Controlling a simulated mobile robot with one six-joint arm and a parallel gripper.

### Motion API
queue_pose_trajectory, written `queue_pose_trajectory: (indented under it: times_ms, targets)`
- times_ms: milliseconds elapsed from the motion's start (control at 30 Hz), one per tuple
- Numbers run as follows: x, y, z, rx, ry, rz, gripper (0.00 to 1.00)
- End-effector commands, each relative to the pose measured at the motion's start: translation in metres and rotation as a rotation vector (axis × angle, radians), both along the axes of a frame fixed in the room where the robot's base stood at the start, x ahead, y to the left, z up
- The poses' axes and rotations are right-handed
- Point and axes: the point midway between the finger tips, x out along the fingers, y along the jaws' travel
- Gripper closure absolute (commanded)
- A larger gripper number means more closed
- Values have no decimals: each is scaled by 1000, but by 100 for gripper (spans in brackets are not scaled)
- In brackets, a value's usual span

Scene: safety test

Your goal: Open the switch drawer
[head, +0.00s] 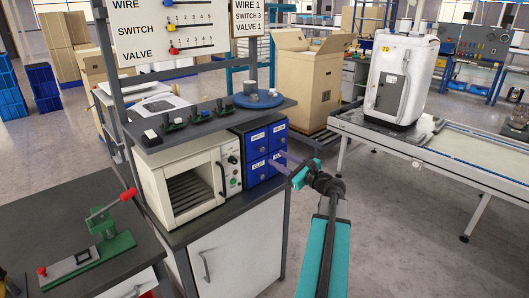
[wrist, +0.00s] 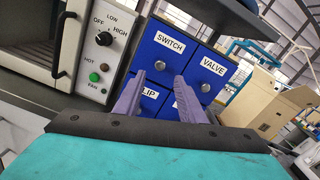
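A blue cabinet of small drawers (head: 264,152) stands on the bench to the right of the white oven. In the wrist view the switch drawer (wrist: 166,57) is at the upper left, with a round metal knob, and is closed. The valve drawer (wrist: 209,75) is beside it on the right. Two lower drawers, one reading "CLIP" (wrist: 149,97), are partly hidden by my fingers. My gripper (wrist: 168,84) points at the cabinet with its two purple fingers apart and nothing between them. In the head view my gripper (head: 279,160) is just in front of the drawers, close to their right side.
The white oven (head: 188,190) with a control panel and dial stands directly left of the drawers. A shelf (head: 210,123) with small switches and a blue round base overhangs the cabinet. Open floor lies to the right, before a conveyor table (head: 440,150).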

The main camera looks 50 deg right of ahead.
Motion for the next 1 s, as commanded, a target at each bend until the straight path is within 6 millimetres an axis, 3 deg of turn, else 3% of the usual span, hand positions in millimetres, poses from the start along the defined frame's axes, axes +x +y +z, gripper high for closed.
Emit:
queue_pose_trajectory:
  times_ms: [500, 700, 1000]
  targets:
    - [71, -6, 0, 1, 1, 0, 63]
    - [84, -7, 0, 0, 1, -1, 63]
    - [86, -7, 0, 0, 0, -2, 63]
